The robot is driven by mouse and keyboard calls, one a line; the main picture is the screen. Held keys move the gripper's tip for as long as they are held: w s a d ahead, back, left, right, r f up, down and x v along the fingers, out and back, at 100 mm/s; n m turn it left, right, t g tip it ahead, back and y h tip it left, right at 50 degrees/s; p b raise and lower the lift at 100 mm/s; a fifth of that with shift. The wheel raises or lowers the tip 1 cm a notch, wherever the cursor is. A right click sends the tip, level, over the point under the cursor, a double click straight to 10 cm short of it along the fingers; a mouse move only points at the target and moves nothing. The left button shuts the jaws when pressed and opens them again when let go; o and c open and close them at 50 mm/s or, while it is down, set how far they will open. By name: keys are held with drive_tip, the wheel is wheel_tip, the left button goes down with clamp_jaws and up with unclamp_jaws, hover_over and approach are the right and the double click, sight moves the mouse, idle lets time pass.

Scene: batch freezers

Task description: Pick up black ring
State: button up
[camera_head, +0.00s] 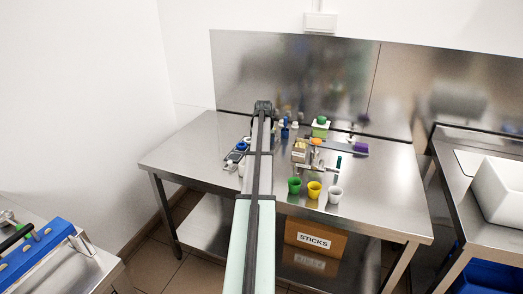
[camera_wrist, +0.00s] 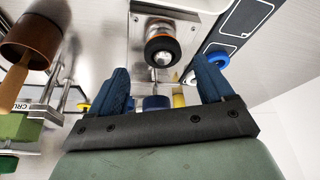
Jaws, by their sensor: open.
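A black ring (camera_wrist: 162,43) shows near the top centre of the wrist view. It has an orange band and sits around a metal knob on a shiny plate. My gripper (camera_wrist: 161,66) is open, with its blue fingers apart to the left and right. The ring appears between the lines of the fingers, beyond their tips, with nothing held. In the head view my arm reaches over the metal table (camera_head: 190,150) towards its back. I cannot make out the ring in that view; my arm may hide it.
A brown cup (camera_wrist: 32,40) with a wooden stick is at left in the wrist view; a blue ring (camera_wrist: 218,58) on a dark panel is at right. Green (camera_head: 294,186), yellow (camera_head: 314,190) and white (camera_head: 335,195) cups stand near the table's front. Its left side is mostly clear.

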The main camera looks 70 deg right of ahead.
drive_tip(key=x, duration=0.4)
drive_tip(key=shift+w, duration=0.25)
drive_tip(key=shift+c, duration=0.3)
drive_tip(key=c, duration=1.1)
